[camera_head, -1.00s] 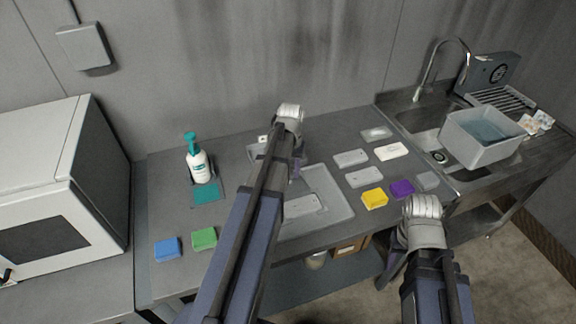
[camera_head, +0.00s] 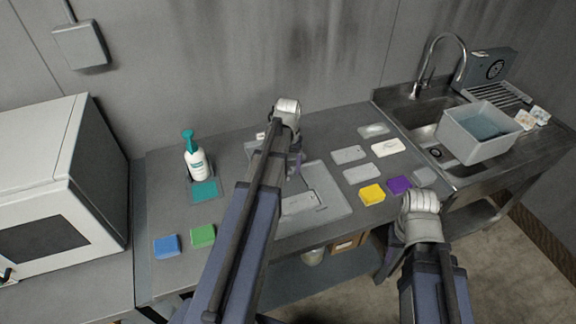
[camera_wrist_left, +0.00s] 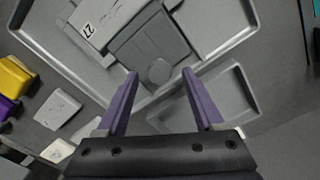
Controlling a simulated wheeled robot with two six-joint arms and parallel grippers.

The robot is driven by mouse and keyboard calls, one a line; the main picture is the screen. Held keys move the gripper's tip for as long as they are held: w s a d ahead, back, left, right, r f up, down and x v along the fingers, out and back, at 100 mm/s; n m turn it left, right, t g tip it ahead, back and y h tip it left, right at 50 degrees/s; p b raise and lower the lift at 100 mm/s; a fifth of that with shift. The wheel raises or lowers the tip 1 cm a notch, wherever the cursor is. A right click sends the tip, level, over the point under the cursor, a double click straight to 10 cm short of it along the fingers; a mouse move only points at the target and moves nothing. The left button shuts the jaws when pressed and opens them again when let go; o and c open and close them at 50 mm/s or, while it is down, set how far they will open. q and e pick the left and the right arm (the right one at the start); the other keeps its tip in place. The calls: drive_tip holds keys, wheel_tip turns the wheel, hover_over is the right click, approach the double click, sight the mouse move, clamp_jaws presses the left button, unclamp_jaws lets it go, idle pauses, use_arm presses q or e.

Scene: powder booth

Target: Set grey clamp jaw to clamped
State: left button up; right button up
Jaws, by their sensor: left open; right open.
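The grey clamp (camera_wrist_left: 150,45) fills the upper middle of the left wrist view. It has a flat grey jaw piece, a round grey knob (camera_wrist_left: 158,70) at its near end and a white label reading 27 (camera_wrist_left: 87,30). My left gripper (camera_wrist_left: 160,76) is open, its two purple fingers on either side of the knob and apart from it in the picture; contact cannot be told. In the head view my left gripper (camera_head: 295,166) is over the grey tray (camera_head: 338,205), and my arm hides most of the clamp. My right gripper (camera_head: 388,266) is low by the counter's front edge, mostly hidden, and holds nothing visible.
Yellow (camera_head: 371,195) and purple (camera_head: 398,184) blocks and several pale blocks lie right of the tray. A pump bottle (camera_head: 196,163), green block (camera_head: 203,236) and blue block (camera_head: 167,246) are left. A grey bin (camera_head: 478,132) stands at the sink.

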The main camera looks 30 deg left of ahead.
use_arm(q)
wheel_tip(320, 180, up, 7)
drive_tip(key=p, duration=0.6)
drive_tip(key=shift+r+p, duration=0.1)
drive_tip(key=shift+p, duration=0.25)
drive_tip(key=shift+d, duration=0.1)
drive_tip(key=s+d+f+m+b, duration=0.2)
drive_tip(key=s+d, duration=0.3)
drive_tip(key=d, duration=0.4)
drive_tip(key=s+d+f+m+b, duration=0.2)
drive_tip(key=s+d, duration=0.2)
drive_tip(key=d, duration=0.5)
drive_tip(key=s+d+f+m+y+b, duration=0.1)
drive_tip(key=s+d, duration=0.4)
drive_tip(key=d, duration=0.5)
drive_tip(key=shift+s+f+m+b, duration=0.3)
drive_tip(key=shift+f+m+b, duration=0.4)
drive_tip(key=shift+m, duration=0.3)
drive_tip(key=shift+d, duration=0.1)
